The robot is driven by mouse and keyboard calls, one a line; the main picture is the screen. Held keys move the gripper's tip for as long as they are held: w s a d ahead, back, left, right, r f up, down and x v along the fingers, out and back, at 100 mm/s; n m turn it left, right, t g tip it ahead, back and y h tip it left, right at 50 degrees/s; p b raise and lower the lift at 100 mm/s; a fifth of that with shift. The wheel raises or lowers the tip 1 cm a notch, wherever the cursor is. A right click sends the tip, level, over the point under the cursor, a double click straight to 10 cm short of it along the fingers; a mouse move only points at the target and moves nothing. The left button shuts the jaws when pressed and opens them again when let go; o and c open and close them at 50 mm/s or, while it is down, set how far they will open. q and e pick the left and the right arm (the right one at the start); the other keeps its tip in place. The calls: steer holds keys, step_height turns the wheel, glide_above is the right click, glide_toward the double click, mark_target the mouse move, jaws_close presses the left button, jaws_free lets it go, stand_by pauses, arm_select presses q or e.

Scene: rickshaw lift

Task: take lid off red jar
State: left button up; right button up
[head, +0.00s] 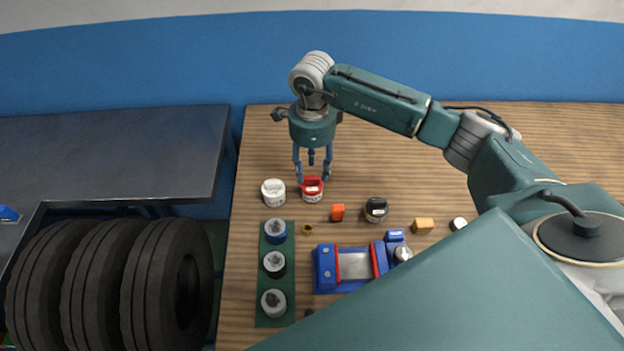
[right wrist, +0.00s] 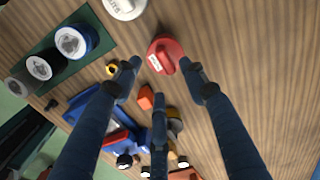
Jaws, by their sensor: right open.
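The red jar (head: 312,194) stands upright on the wooden table, with a red lid (head: 313,183) on top. In the right wrist view the red lid (right wrist: 164,55) shows from above with a raised grip bar. My right gripper (head: 312,178) points straight down over the red jar with its fingers spread. My left gripper is not in view.
A white jar (head: 273,192) stands close left of the red jar. A green strip (head: 268,318) holds three jars. Bare table lies behind the red jar.

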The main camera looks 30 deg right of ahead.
mark_target(312, 179)
steer(key=f, duration=0.1)
steer(key=f+p, duration=0.2)
steer(key=shift+w+f, duration=0.25)
steer(key=shift+f, duration=0.15)
steer(key=shift+d+f, duration=0.1)
steer(key=shift+f, duration=0.35)
steer(key=c, duration=1)
